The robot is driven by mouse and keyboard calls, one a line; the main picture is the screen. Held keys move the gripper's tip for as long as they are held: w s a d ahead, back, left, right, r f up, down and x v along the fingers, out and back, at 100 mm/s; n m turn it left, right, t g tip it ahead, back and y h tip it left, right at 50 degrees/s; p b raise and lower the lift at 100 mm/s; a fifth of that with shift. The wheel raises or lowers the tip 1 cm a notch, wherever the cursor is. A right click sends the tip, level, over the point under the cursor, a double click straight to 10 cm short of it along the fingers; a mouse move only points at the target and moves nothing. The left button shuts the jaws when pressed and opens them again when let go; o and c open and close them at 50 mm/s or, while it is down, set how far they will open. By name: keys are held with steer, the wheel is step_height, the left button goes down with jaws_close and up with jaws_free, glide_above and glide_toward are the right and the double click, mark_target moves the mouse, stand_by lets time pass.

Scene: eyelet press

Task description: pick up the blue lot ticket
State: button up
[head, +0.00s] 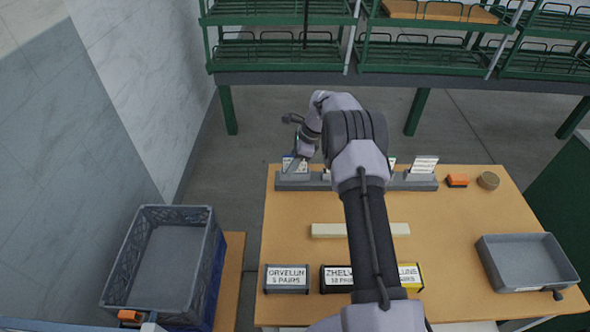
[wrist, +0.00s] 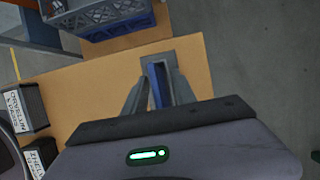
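The blue lot ticket (wrist: 158,83) shows in the wrist view as a narrow blue strip between my two fingers. It stands in the grey slotted holder (wrist: 153,52). In the head view the ticket (head: 289,162) shows small, white and blue, at the left end of the holder (head: 290,183), partly covered by my gripper. My gripper (head: 299,160) reaches down over that end. In the wrist view my gripper (wrist: 159,76) has its fingers apart, one on each side of the ticket. Firm contact is not visible.
Another ticket (head: 424,164) stands at the holder's right end. A pale bar (head: 330,230), labelled boxes (head: 287,279), an orange block (head: 457,181), a round brown item (head: 488,180) and a grey tray (head: 525,265) are on the table. A crate (head: 212,275) stands left.

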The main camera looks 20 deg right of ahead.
steer(key=shift+r, duration=0.15)
jaws_close()
